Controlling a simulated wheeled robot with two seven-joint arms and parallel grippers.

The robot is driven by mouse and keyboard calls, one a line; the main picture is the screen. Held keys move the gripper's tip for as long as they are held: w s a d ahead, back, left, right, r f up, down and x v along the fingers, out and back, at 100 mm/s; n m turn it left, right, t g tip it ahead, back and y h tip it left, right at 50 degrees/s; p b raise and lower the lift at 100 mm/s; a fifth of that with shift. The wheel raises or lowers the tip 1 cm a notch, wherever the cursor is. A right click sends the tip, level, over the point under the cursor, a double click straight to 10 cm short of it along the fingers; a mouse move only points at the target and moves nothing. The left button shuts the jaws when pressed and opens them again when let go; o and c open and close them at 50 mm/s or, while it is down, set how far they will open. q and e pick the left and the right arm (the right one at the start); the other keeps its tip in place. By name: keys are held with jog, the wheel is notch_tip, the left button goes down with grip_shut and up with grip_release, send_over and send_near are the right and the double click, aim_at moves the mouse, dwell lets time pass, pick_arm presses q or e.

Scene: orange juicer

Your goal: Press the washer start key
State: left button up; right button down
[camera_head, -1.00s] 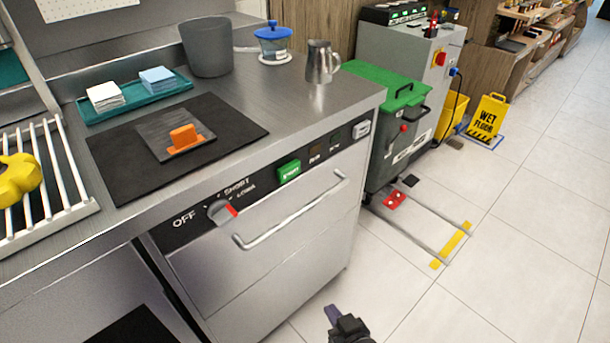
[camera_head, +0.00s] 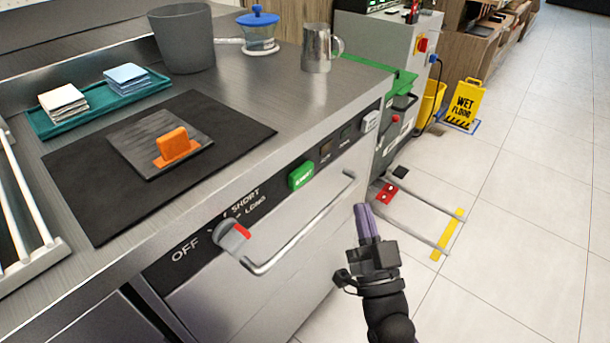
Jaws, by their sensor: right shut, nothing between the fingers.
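The washer (camera_head: 262,298) is a steel under-counter machine with a black control strip. Its green start key (camera_head: 301,175) sits on that strip, right of the dial (camera_head: 232,235) with a red mark. The dial's labels read OFF, SHORT and LONG. A bar handle (camera_head: 305,226) runs across the door below. My right gripper (camera_head: 364,210) is shut and empty, its purplish fingers pointing up. In the picture it is to the right of and below the start key, apart from it, beside the handle's right end. My left gripper is not in view.
On the counter are a black mat (camera_head: 85,187) with an orange-handled tool (camera_head: 172,147), a teal tray (camera_head: 43,124) with cloth stacks, a grey bin (camera_head: 184,40) and a steel pitcher (camera_head: 317,48). A wet-floor sign (camera_head: 464,104) stands at the back right. The right floor is open.

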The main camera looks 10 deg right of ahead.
aim_at(301, 176)
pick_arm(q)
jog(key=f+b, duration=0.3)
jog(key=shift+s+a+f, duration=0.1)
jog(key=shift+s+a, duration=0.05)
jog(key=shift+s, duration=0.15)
pick_arm(e)
jog(key=w+a, duration=0.5)
jog(key=w, duration=0.1)
jog(key=shift+w+a, duration=0.15)
jog(key=shift+w, duration=0.25)
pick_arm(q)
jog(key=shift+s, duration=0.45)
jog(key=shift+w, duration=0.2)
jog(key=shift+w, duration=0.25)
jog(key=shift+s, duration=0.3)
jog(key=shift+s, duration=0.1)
pick_arm(e)
jog(key=shift+w, duration=0.1)
